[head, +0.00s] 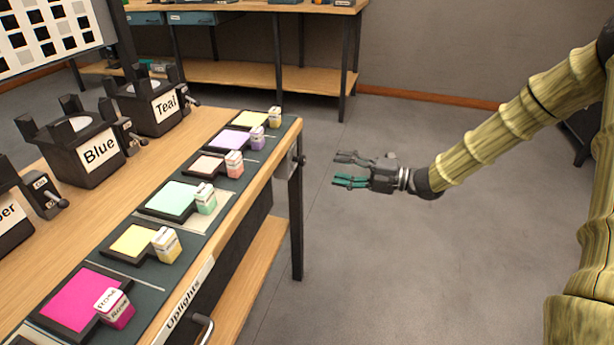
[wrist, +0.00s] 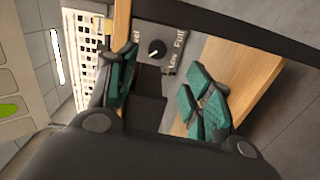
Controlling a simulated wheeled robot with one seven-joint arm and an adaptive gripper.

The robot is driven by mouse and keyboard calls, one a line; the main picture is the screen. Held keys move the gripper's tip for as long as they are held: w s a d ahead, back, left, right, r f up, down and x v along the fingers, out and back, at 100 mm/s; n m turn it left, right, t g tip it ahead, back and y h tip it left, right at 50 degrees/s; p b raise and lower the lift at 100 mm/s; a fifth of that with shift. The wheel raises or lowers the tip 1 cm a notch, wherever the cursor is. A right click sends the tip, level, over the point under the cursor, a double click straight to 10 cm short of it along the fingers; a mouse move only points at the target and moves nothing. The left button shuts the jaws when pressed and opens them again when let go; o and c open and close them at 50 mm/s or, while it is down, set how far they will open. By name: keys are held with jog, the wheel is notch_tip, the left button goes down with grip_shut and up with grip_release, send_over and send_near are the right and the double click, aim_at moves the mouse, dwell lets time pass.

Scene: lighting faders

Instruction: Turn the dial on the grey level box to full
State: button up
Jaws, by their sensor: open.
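The grey level box (wrist: 143,33) shows in the wrist view between my fingers, beyond their tips. Its face carries a round black dial (wrist: 157,48) with a small white mark. The words "Low" and "Full" are printed beside the dial, turned on their side, and part of "Level" shows. The mark appears to point toward the "Low" side, but it is small. My gripper (head: 345,170) is open and empty in the head view, over the floor to the right of the bench end. It also shows in the wrist view (wrist: 165,80), apart from the dial.
The wooden bench (head: 215,137) holds colour swatches, small cartons and black fader stands, including one labelled "Blue" (head: 100,150). A small dark knob (head: 300,160) protrudes at the bench's end. A second bench (head: 255,77) stands behind. The floor around my gripper is clear.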

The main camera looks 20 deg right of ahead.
aim_at(305, 161)
jog(key=shift+n, duration=0.6)
jog(key=b+x, duration=0.3)
jog(key=x, duration=0.5)
jog(key=shift+w+a+r, duration=0.1)
jog(key=shift+w, duration=0.1)
jog(key=shift+x, duration=0.9)
jog(key=shift+r, duration=0.15)
jog(key=shift+c, duration=0.4)
jog(key=c, duration=0.9)
